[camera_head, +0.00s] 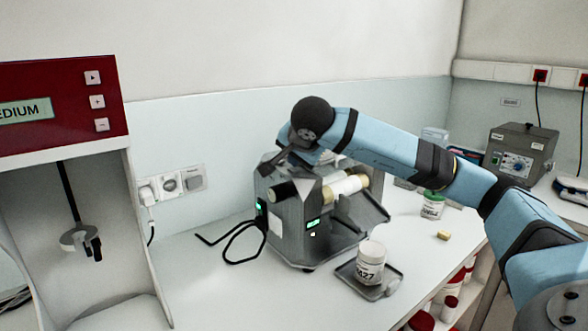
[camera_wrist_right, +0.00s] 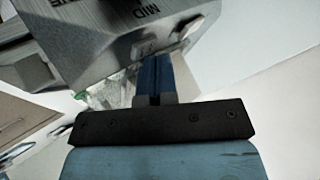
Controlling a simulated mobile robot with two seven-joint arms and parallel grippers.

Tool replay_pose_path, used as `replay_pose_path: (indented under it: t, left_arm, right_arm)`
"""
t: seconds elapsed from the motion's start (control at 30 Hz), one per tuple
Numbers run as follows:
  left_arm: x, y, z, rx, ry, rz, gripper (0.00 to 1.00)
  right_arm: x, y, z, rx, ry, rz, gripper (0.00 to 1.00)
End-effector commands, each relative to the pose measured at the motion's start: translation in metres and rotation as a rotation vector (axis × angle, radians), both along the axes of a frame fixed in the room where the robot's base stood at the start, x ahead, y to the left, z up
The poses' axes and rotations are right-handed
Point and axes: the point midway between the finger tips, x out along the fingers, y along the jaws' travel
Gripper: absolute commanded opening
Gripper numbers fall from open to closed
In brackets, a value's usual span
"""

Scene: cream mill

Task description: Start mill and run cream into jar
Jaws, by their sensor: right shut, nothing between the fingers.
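The grey mill (camera_head: 290,228) stands on the bench with pale rollers on top and green lit displays on its side. A white jar (camera_head: 371,262), its label partly readable as "27", stands upright on a small dark tray (camera_head: 396,285) in front of the mill. My right arm reaches over the mill, and my right gripper (camera_head: 280,160) is at its upper left. In the right wrist view the blue fingers (camera_wrist_right: 154,72) are shut and empty, close to grey knobs on the mill's face (camera_wrist_right: 110,30) marked "MID". Contact cannot be told. My left gripper is out of view.
A red-topped machine (camera_head: 60,105) with a hanging stirrer stands at the left. A green-and-white jar (camera_head: 433,206) and a small yellow block (camera_head: 443,236) sit to the right. The bench's front left is clear.

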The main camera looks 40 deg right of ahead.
Motion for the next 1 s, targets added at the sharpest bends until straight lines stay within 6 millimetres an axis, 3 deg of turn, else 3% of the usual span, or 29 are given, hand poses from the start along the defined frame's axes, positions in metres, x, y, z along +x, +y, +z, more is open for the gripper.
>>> replay_pose_path:
  t: [1.0]
  left_arm:
    - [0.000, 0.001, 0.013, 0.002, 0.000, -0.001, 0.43]
  right_arm:
    - [0.000, 0.000, 0.017, 0.000, 0.000, 0.000, 0.00]
